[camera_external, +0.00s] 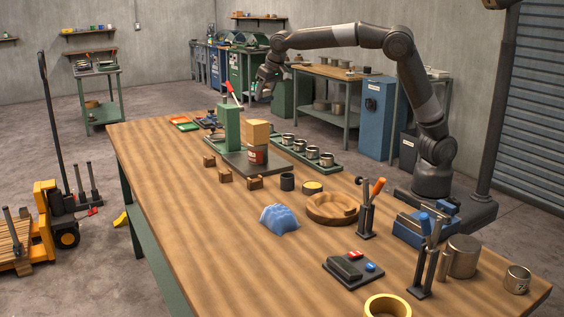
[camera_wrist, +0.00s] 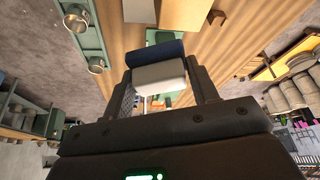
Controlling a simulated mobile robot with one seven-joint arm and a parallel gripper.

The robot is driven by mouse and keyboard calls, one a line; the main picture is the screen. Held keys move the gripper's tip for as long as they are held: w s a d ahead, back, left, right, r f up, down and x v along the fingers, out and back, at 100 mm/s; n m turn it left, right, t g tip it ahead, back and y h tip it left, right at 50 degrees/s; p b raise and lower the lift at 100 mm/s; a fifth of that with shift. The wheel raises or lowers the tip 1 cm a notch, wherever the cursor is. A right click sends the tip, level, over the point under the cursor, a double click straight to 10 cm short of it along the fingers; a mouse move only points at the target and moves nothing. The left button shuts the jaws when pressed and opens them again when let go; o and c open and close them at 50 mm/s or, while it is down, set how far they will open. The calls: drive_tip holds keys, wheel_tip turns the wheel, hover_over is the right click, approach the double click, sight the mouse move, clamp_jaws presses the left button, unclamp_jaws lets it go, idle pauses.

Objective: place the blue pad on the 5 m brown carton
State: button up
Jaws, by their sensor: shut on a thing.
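My gripper (camera_external: 262,92) is raised above the far end of the wooden bench. In the wrist view my gripper (camera_wrist: 160,82) is shut on a block with a dark blue face and a white face, which looks like the blue pad (camera_wrist: 156,52). The pad sits between both fingers, clear of the bench. In the outside view it is too small to make out.
A green upright block (camera_external: 229,128) stands left of the tan box. A green tray (camera_external: 305,154) with several metal tins lies to the right. Small wooden blocks (camera_external: 225,175), a blue rumpled piece (camera_external: 279,219) and a wooden bowl (camera_external: 332,207) are nearer on the bench.

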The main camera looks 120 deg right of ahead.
hover_over(254, 121)
drive_tip(key=s, duration=0.1)
drive_tip(key=f, duration=0.1)
drive_tip(key=a+f, duration=0.1)
drive_tip(key=shift+f, duration=2.35)
drive_tip(key=shift+f, duration=0.15)
drive_tip(key=o, duration=0.9)
drive_tip(key=shift+o, duration=0.2)
